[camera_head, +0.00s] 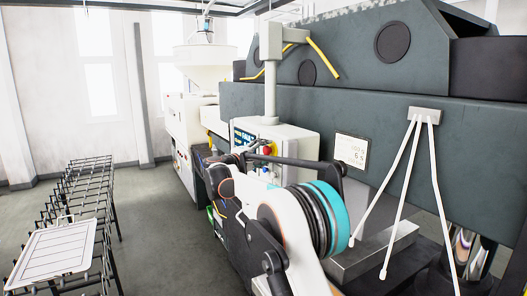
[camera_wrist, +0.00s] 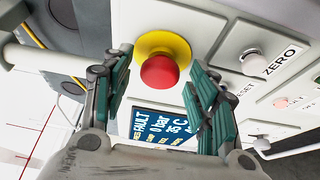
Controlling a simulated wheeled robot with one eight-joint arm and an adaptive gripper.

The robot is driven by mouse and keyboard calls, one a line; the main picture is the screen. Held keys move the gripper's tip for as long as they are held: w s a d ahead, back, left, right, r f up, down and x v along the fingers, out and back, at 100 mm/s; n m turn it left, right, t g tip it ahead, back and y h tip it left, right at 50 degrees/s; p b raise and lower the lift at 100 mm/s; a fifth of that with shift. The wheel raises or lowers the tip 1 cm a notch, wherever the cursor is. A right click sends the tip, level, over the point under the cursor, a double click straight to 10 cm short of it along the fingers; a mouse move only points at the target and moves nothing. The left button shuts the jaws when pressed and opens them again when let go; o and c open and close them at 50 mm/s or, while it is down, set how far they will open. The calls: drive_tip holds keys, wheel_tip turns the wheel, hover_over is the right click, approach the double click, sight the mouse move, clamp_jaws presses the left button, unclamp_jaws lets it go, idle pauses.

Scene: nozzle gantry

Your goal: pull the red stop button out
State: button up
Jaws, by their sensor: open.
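The red stop button (camera_wrist: 160,72) sits on a round yellow collar on the control panel in the wrist view. It also shows small in the head view (camera_head: 267,150) on the side of the white control box (camera_head: 296,138). My gripper (camera_wrist: 160,88) is open, with one green-padded finger to each side of the button and a gap on both sides. I cannot tell how far the fingertips are from the panel. A screen (camera_wrist: 160,124) below the button reads FAULT, 0 bar and 35 C.
White knobs sit right of the button, one by the ZERO label (camera_wrist: 282,60) and one by a partly hidden RESET label. A grey post (camera_head: 270,92) rises above the box. White hanging rods (camera_head: 402,180) are at the right. A black rack (camera_head: 88,190) stands left, with open floor between.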

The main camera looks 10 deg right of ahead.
clamp_jaws()
drive_tip(key=shift+s+a+f+b, duration=0.15)
drive_tip(key=shift+a+b, duration=0.2)
drive_tip(key=shift+b, duration=0.15)
drive_tip(key=shift+s+a+b, duration=0.15)
drive_tip(key=shift+a+b, duration=0.15)
drive_tip(key=shift+a, duration=0.25)
drive_tip(key=shift+c, duration=1.7)
unclamp_jaws()
drive_tip(key=o, duration=0.3)
drive_tip(key=shift+a, duration=0.15)
drive_tip(key=shift+o, duration=0.2)
